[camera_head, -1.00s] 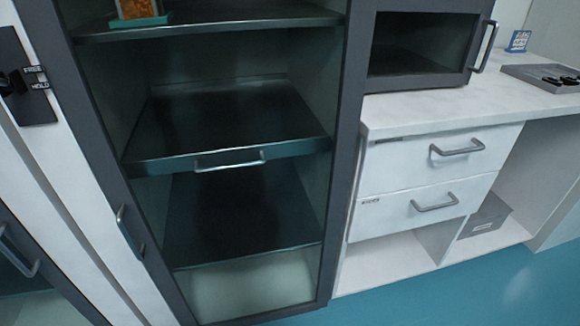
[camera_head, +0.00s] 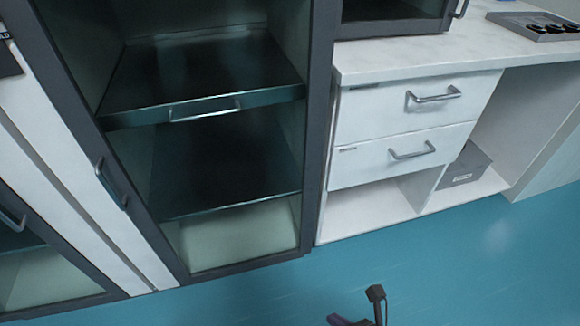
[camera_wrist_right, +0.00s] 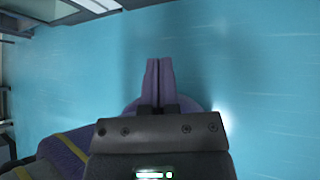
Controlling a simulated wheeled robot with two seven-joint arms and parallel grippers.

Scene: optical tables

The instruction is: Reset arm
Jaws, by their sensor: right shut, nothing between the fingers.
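My right gripper (camera_wrist_right: 158,80) is seen in the right wrist view with its two purple fingers together and nothing between them, above the blue floor. In the head view only a small part of my right arm or gripper (camera_head: 365,312) shows at the bottom edge, in front of the cabinets and touching nothing that I can see. My left gripper is in neither view.
A tall glass-fronted cabinet (camera_head: 318,130) with dark shelves stands at left centre. A white counter (camera_head: 420,58) with two drawers (camera_head: 405,150) is to its right. A grey box (camera_head: 466,165) sits in the lower opening. The blue floor (camera_head: 450,260) in front is clear.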

